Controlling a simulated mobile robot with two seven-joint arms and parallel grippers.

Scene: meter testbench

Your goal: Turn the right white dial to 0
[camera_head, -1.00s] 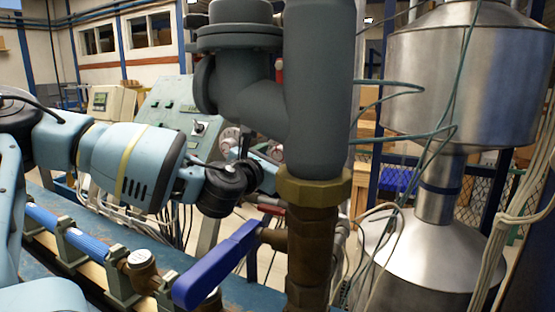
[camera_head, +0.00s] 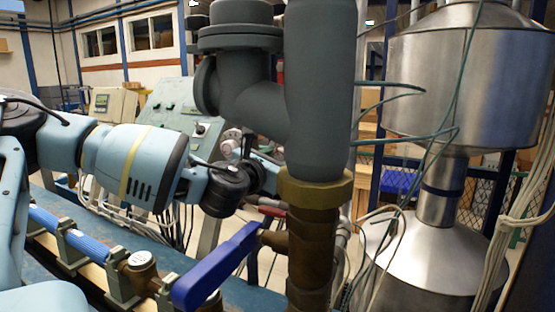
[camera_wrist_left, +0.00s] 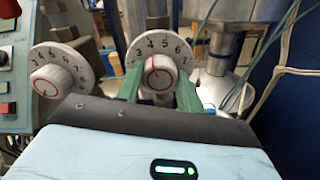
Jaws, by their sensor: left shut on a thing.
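In the left wrist view, the right white dial (camera_wrist_left: 182,46) has a ring with black numbers, 3 to 6 readable, and a round white knob (camera_wrist_left: 158,70). A red mark on the knob points up, roughly between 4 and 5. My left gripper (camera_wrist_left: 158,84) has its green fingers on either side of this knob and is shut on it. The lower part of the dial is hidden behind the gripper. A similar left white dial (camera_wrist_left: 80,55) stands beside it. In the head view, the grey pipe hides my left fingertips. My right gripper is not in view.
In the head view, a thick grey pipe (camera_head: 318,90) with a brass collar (camera_head: 315,190) stands close in front of my left wrist. A blue valve handle (camera_head: 215,268) lies below. A control panel (camera_head: 180,115) stands behind, and a steel tank (camera_head: 460,85) on the right.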

